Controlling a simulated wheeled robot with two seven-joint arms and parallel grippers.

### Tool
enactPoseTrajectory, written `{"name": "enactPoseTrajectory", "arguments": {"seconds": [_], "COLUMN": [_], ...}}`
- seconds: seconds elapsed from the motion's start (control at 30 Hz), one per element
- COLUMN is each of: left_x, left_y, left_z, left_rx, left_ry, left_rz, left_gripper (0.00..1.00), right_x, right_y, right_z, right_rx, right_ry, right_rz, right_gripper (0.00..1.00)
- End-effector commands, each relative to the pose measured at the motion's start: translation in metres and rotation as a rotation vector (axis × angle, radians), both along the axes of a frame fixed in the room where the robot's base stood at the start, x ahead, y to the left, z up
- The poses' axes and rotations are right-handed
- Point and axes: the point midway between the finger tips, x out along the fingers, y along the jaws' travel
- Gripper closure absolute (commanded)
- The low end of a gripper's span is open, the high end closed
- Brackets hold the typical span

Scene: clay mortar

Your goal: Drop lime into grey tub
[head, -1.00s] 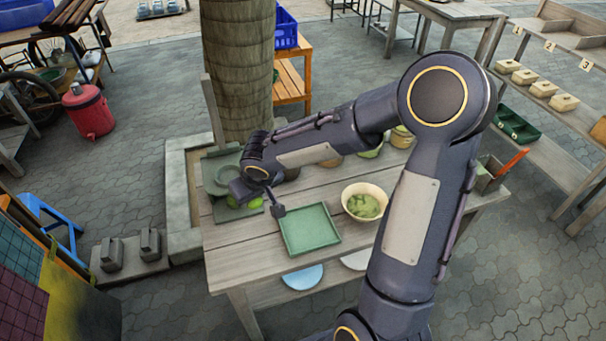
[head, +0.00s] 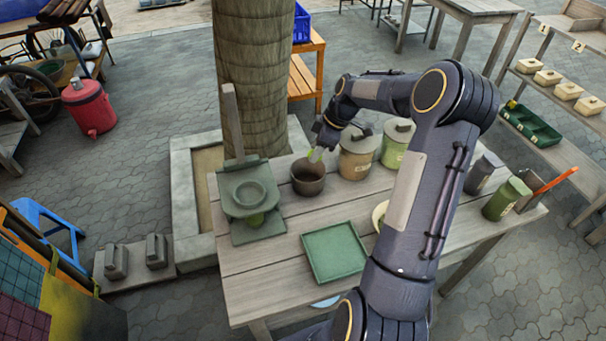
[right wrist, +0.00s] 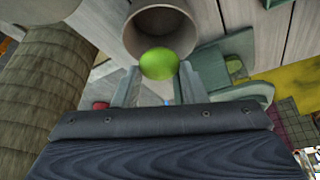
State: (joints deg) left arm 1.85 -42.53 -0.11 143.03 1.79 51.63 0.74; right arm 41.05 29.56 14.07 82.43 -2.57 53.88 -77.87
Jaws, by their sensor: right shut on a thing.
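A green lime (head: 316,155) is in the fingertips of my right gripper (head: 318,150), which is shut on it. In the right wrist view the lime (right wrist: 158,64) sits between the two fingers, in front of the tub's round mouth. The grey-brown tub (head: 308,187) stands upright and open on the wooden table, just below the lime. The tub also shows in the right wrist view (right wrist: 160,22). The lime appears to be at or above the tub's rim. My left gripper is not in view.
A green press (head: 262,232) with another green fruit (head: 255,220) stands left of the tub. Lidded jars (head: 357,158) stand close on the right. A green tray (head: 334,252) lies in front. My right arm partly hides a pale bowl (head: 380,213).

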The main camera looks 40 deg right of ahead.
Motion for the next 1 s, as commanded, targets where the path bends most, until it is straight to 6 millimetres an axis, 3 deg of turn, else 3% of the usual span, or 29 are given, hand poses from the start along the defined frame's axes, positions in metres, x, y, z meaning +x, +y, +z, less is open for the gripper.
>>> {"name": "enactPoseTrajectory", "arguments": {"seconds": [0.5,0.87,0.9,1.0], "left_x": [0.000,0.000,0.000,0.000], "left_y": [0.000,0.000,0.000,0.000], "left_z": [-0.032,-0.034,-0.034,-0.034], "left_rx": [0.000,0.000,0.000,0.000], "left_ry": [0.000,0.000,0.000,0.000], "left_rz": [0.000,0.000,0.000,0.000], "left_gripper": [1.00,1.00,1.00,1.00], "right_x": [-0.001,0.000,0.000,0.000], "right_y": [0.000,0.000,0.000,0.000], "right_z": [-0.053,-0.059,-0.059,-0.059], "right_rx": [-0.001,-0.001,-0.001,-0.001], "right_ry": [0.002,0.001,0.001,0.001], "right_rz": [0.003,0.002,0.002,0.002], "right_gripper": [0.88,0.88,0.61,0.48]}}
